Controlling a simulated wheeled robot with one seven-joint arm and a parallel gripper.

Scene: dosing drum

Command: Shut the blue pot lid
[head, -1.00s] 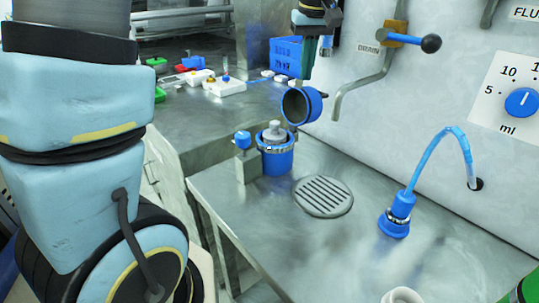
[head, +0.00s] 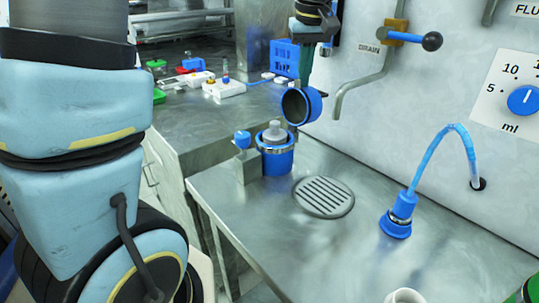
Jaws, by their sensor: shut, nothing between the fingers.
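The blue pot (head: 277,156) stands on the steel counter with a metal rim and a grey knobbed piece (head: 274,131) in its mouth. Its blue lid (head: 301,105) is open, tipped up at the pot's back right with its dark hollow inside facing left. My gripper (head: 306,76) hangs from the top of the head view, just above and behind the lid. Its fingers are shut and empty. Their tips are partly hidden by the lid, and I cannot tell whether they touch it.
A small block with a blue knob (head: 243,140) stands left of the pot. A round drain grate (head: 323,196) lies to its right. A blue nozzle with a hose (head: 397,218) stands further right. A drain pipe and lever (head: 370,80) project from the wall near my gripper.

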